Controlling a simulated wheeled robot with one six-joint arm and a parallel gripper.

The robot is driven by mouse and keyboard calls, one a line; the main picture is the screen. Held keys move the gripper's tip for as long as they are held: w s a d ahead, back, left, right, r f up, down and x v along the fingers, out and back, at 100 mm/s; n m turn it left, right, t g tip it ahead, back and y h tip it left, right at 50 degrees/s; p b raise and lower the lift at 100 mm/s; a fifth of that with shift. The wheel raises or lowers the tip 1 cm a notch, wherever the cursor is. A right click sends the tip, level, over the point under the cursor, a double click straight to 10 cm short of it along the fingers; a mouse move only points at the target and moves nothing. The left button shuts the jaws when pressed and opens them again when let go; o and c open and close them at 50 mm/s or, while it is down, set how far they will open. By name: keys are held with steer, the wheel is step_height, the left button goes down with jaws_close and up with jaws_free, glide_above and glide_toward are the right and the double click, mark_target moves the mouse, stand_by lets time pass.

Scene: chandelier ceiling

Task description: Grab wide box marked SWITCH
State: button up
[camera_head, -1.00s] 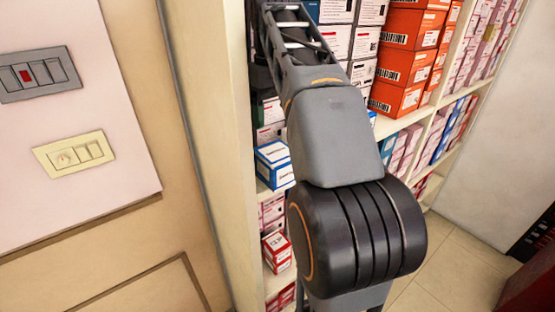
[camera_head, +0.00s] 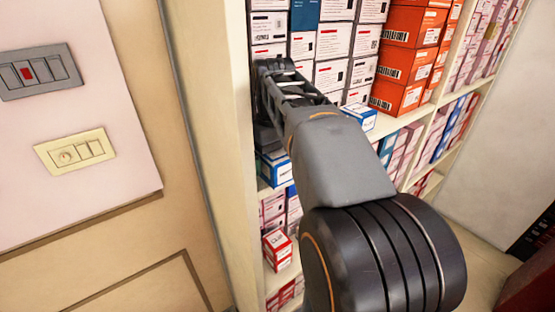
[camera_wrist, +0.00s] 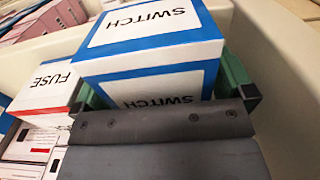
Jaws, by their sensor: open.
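The wide blue-and-white box marked SWITCH (camera_wrist: 150,30) fills the upper middle of the wrist view, with the word on two of its faces, upside down. My gripper (camera_wrist: 165,90) is open, with one green-padded finger showing at each side of the box's near end. I cannot tell whether the pads touch it. In the head view, my gripper (camera_head: 268,142) is at the left end of the shelf, just above a blue-and-white box (camera_head: 276,170) that it partly hides.
A white-and-red box marked FUSE (camera_wrist: 48,85) sits close beside the SWITCH box. The shelf's left side panel (camera_head: 215,120) is close to my gripper. Stacked white boxes (camera_head: 332,40) and orange boxes (camera_head: 402,62) stand behind and to the right.

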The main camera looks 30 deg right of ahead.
steer(key=shift+f, duration=0.45)
steer(key=shift+c, duration=0.4)
steer(key=c, duration=0.8)
steer(key=shift+r, duration=0.1)
